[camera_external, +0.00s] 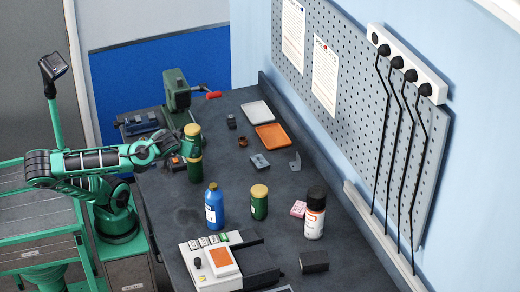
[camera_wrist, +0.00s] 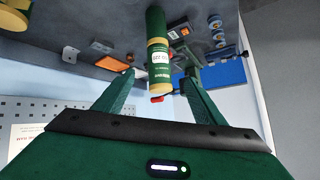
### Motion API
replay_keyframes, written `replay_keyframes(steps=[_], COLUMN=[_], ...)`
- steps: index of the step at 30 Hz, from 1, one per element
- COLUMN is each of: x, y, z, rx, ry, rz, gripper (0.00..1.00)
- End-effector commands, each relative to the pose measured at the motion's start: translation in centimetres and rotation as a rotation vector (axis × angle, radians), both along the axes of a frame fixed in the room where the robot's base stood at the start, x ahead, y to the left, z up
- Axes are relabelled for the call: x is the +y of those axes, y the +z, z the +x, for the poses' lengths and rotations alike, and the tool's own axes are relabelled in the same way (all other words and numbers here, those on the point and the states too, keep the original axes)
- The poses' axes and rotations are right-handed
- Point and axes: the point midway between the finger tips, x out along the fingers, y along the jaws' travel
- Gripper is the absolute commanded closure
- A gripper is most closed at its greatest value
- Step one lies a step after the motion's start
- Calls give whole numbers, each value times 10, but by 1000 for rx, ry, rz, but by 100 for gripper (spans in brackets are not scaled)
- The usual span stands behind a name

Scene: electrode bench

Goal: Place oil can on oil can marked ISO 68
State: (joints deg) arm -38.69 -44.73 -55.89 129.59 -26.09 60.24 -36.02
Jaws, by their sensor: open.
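In the external view one green oil can with a yellow lid (camera_external: 193,143) stands upright on another green can with a yellow lid (camera_external: 195,173). The stack also shows in the wrist view, where a white label (camera_wrist: 159,57) faces me; its marking is too small to read surely. A third green can with a yellow lid (camera_external: 259,207) stands alone on the bench. My gripper (camera_external: 175,144) is open beside the upper can. In the wrist view its two fingers (camera_wrist: 160,82) are spread, one on each side of the stack, apart from it.
A blue bottle (camera_external: 213,207) and a white can with a black cap (camera_external: 315,214) stand on the dark bench (camera_external: 280,225). A green vise (camera_external: 177,90) with a red handle is behind the stack. An orange tray (camera_external: 273,136) lies toward the pegboard (camera_external: 345,90).

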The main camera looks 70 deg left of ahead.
Motion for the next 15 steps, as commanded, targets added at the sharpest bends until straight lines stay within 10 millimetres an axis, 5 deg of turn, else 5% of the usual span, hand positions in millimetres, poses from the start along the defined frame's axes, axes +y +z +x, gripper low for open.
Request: replay_keyframes(steps=[15], x=[-26], y=[-99], z=[-53], rx=[546], ry=[-722], rz=[-220], gripper=[36])
